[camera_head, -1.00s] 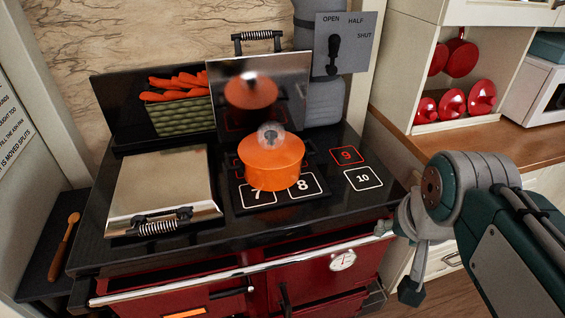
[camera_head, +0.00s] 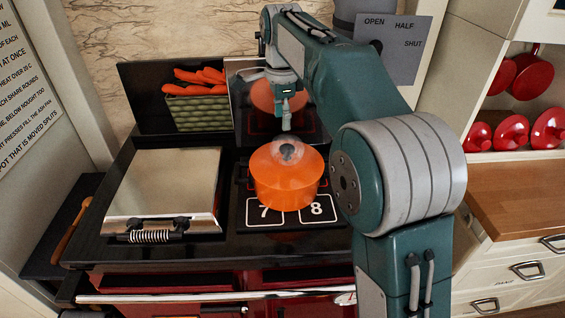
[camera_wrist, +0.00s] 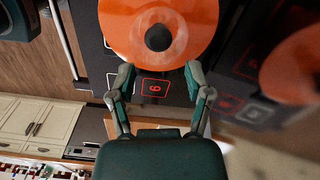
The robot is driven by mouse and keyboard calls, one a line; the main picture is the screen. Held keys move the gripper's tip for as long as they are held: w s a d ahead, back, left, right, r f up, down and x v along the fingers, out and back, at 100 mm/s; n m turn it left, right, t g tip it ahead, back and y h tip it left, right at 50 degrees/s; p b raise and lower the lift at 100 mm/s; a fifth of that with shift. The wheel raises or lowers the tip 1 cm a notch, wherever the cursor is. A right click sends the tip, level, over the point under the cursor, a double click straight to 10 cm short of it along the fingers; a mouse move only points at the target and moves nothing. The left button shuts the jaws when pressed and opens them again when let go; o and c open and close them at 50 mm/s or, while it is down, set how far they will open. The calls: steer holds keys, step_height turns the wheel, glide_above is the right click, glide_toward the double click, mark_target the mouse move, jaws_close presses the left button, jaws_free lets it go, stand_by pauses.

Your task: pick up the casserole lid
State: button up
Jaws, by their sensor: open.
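The orange casserole (camera_head: 285,193) stands on the dark hotplate behind the numbers 7 and 8. Its orange lid (camera_head: 268,165) sits on top, with a dark round knob (camera_head: 288,151) at the centre and a pale haze around it. In the wrist view the lid (camera_wrist: 117,24) fills the top middle, with its knob (camera_wrist: 158,37) between the lines of my two fingers. My gripper (camera_head: 287,127) hangs fingers-down just behind and above the knob, apart from it. In the wrist view my gripper (camera_wrist: 160,69) is open and empty, fingers spread wide.
A raised polished hotplate cover (camera_head: 243,118) stands close behind the casserole and mirrors it. A shut cover (camera_head: 165,185) lies to the left. A green basket of carrots (camera_head: 200,113) stands at the back left. An OPEN/HALF/SHUT panel (camera_head: 395,62) is behind my arm.

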mark_target(287, 146)
steer(key=f, duration=0.1)
steer(key=d+f, duration=0.1)
steer(key=f, duration=0.1)
steer(key=d+f, duration=0.1)
steer(key=f, duration=0.1)
steer(key=shift+f, duration=0.1)
steer(key=f, duration=0.2)
steer(key=a+f, duration=0.1)
steer(key=f, duration=0.1)
steer(key=shift+a+f, duration=0.15)
steer(key=shift+f, duration=0.5)
steer(key=shift+d, duration=0.4)
jaws_close()
steer(key=shift+a, duration=0.15)
